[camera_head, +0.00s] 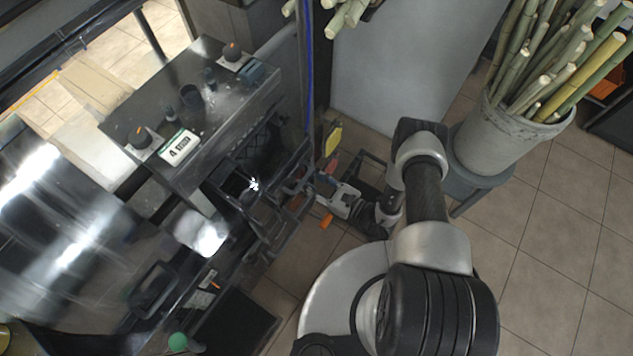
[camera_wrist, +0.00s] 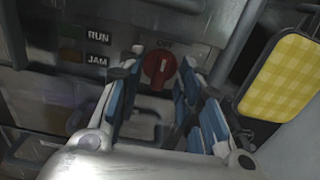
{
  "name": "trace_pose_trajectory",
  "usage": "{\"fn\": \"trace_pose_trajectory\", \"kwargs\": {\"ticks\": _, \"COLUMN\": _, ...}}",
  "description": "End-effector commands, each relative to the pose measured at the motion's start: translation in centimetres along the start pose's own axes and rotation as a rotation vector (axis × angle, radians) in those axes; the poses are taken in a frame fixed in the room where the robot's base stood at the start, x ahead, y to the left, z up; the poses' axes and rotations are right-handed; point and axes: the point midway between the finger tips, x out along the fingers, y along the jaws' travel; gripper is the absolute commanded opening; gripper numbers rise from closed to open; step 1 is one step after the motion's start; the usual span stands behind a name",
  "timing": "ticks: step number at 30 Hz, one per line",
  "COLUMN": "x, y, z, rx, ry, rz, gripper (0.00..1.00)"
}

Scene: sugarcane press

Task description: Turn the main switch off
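The main switch (camera_wrist: 159,69) is a round red rotary knob on a grey panel, with the label OFF above it in the wrist view. A pale mark on the knob points up toward that label. My gripper (camera_wrist: 155,98) is open, with blue-padded fingers on either side of and just below the knob in the picture. I cannot tell whether the fingers touch the knob. In the head view my gripper (camera_head: 322,189) is at the right side of the dark press machine (camera_head: 225,115); the switch is hard to make out there.
RUN and JAM labels (camera_wrist: 98,48) sit left of the knob. A yellow checked pad (camera_wrist: 285,75) hangs close on the right. A grey bucket of cane (camera_head: 505,135) stands on a stool at right. Tiled floor (camera_head: 560,240) is free at lower right.

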Motion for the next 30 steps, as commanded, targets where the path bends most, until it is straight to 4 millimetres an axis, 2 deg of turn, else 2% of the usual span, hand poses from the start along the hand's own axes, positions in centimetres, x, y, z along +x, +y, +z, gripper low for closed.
{"fn": "trace_pose_trajectory", "kwargs": {"ticks": 5, "x": -1.7, "y": -0.2, "z": 0.0, "rx": 0.002, "ry": 0.001, "rz": -0.005, "gripper": 0.33}}
{"fn": "trace_pose_trajectory", "kwargs": {"ticks": 15, "x": -8.1, "y": -0.2, "z": 0.0, "rx": 0.001, "ry": 0.001, "rz": -0.009, "gripper": 0.33}}
{"fn": "trace_pose_trajectory", "kwargs": {"ticks": 19, "x": -10.0, "y": -0.2, "z": 0.0, "rx": 0.0, "ry": 0.0, "rz": -0.006, "gripper": 0.33}}
{"fn": "trace_pose_trajectory", "kwargs": {"ticks": 24, "x": -11.5, "y": -0.1, "z": 0.0, "rx": 0.0, "ry": -0.001, "rz": -0.003, "gripper": 0.33}}
{"fn": "trace_pose_trajectory", "kwargs": {"ticks": 30, "x": -11.9, "y": 0.0, "z": 0.0, "rx": 0.0, "ry": 0.0, "rz": 0.0, "gripper": 0.33}}
